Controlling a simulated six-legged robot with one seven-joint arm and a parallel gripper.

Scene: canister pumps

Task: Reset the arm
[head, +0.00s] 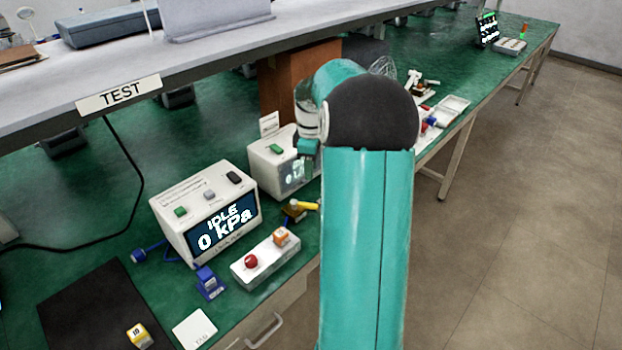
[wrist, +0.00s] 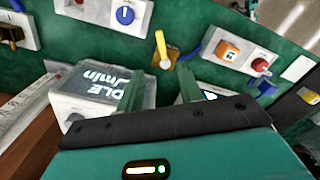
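My gripper (wrist: 160,86) is open and empty in the wrist view, its two green fingers apart with bare green bench between them. It is above the bench, near a white box with a lit screen (wrist: 92,92) reading "IDLE" and "/min". In the head view my teal arm rises in front and bends to the left at the top. There the gripper end is small and partly hidden, close to the rear white box (head: 265,165). A yellow-handled valve (wrist: 162,50) is beyond the fingers and also shows in the head view (head: 304,205).
A white box (head: 185,225) shows "IDLE 0 kPa". Before it are a button box (head: 262,268) with red and orange controls and a blue fitting (head: 208,281). A shelf marked "TEST" (head: 118,94) overhangs the left. A brown box (head: 290,78) stands behind. Open floor lies right.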

